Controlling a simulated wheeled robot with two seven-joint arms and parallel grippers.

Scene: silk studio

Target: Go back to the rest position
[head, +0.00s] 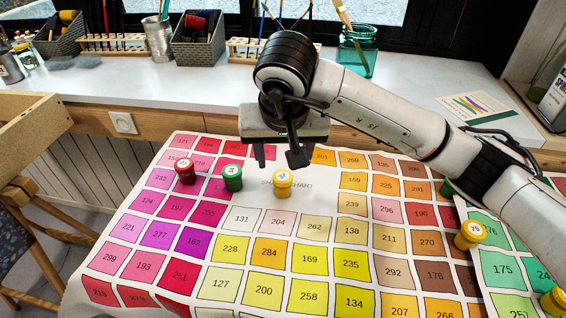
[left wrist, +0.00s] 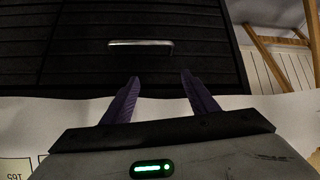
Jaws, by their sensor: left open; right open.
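My right gripper (head: 281,155) hangs over the far part of the colour chart cloth (head: 318,200), fingers pointing down, apart and empty. A yellow jar (head: 282,185) stands upright on the cloth just below and in front of it. A green jar (head: 232,178) and a red jar (head: 185,171) stand to its left in a row. My left gripper does not show in the head view. In the left wrist view my left gripper (left wrist: 158,95) is open, with nothing between its two purple fingers.
A yellow jar (head: 470,235) stands at the right, another (head: 554,301) at the lower right corner, and a partly hidden green one (head: 447,188) behind my right arm. The back counter (head: 200,88) holds baskets, a metal cup (head: 158,38) and a teal glass jar (head: 357,52). A wooden chair (head: 35,235) stands left.

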